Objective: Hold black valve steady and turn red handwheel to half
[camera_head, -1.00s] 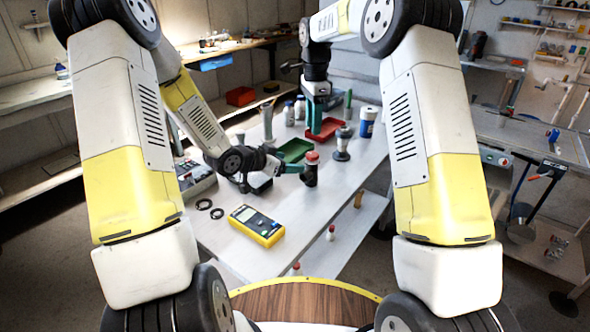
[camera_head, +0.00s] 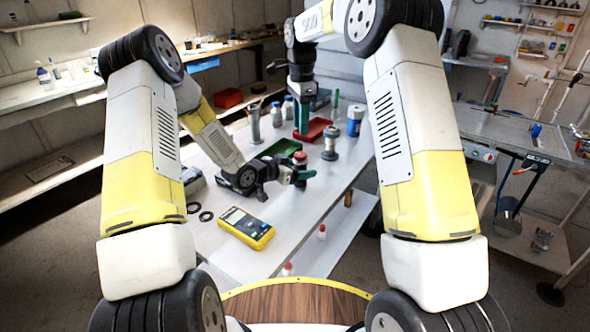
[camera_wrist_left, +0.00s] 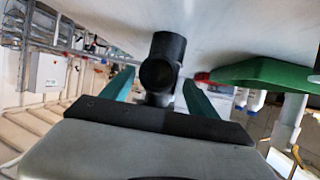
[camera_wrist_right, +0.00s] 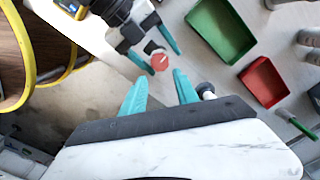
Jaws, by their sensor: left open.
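The black valve (camera_wrist_left: 162,66) stands between the two spread teal fingers of my left gripper (camera_wrist_left: 158,76) in the left wrist view, with a gap on each side. In the head view my left gripper (camera_head: 291,174) reaches in from the left at the valve and partly hides it. The red handwheel (camera_head: 300,157) tops the valve; it also shows in the right wrist view (camera_wrist_right: 160,62), just beyond my right gripper (camera_wrist_right: 156,78). My right gripper is open and empty. In the head view its teal fingers (camera_head: 302,118) point down over the table behind the valve.
A green tray (camera_head: 279,148) and a red tray (camera_head: 314,128) lie behind the valve. A grey flanged fitting (camera_head: 331,143), a blue-and-white bottle (camera_head: 355,121) and a grey post (camera_head: 254,124) stand around them. A yellow multimeter (camera_head: 246,228) lies in front. The tabletop right of the multimeter is clear.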

